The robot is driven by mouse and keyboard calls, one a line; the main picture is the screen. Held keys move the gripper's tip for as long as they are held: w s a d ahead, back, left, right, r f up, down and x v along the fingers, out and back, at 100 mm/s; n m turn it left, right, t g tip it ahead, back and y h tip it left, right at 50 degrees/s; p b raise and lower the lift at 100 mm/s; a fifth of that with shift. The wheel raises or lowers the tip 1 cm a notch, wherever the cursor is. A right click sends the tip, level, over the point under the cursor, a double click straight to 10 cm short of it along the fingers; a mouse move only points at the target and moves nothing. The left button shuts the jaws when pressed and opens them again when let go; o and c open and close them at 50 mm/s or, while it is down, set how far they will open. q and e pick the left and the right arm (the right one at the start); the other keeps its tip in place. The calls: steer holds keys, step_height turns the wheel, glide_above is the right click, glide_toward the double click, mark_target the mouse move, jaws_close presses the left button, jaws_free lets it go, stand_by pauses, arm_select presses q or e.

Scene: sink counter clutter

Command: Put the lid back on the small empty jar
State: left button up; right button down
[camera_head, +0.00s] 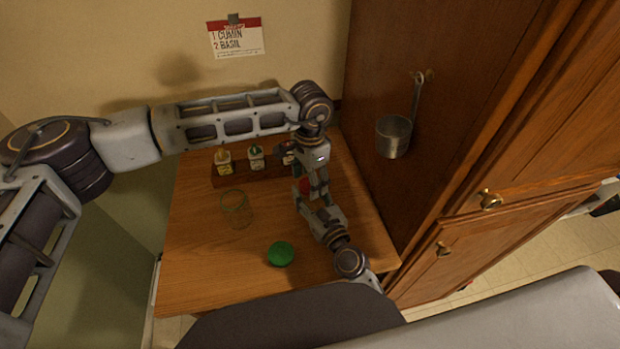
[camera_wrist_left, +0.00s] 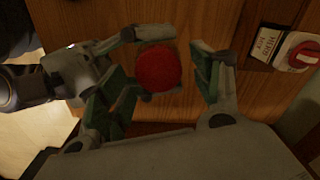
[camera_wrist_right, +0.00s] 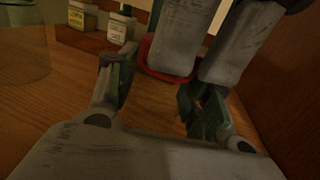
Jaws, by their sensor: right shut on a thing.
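A round red lid (camera_head: 305,186) is held near the right of the wooden counter; it shows from above in the left wrist view (camera_wrist_left: 158,70). My right gripper (camera_wrist_right: 158,92) is shut on it or on something just under it. Whether a jar is beneath the lid is hidden. My left gripper (camera_wrist_left: 168,88) is above, open, its fingers on either side of the red lid with gaps. A clear glass jar (camera_head: 236,210) stands open at the counter's middle left. A round green lid-like thing (camera_head: 281,254) lies near the front.
A wooden rack (camera_head: 230,179) with several small spice jars stands at the back, close to my left gripper. A tall wooden cabinet (camera_head: 440,110) borders the right, with a metal measuring cup (camera_head: 394,136) hanging on it. The counter's left front is clear.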

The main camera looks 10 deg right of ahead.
arm_select(q)
steer(key=shift+r, duration=2.25)
steer(key=shift+c, duration=0.5)
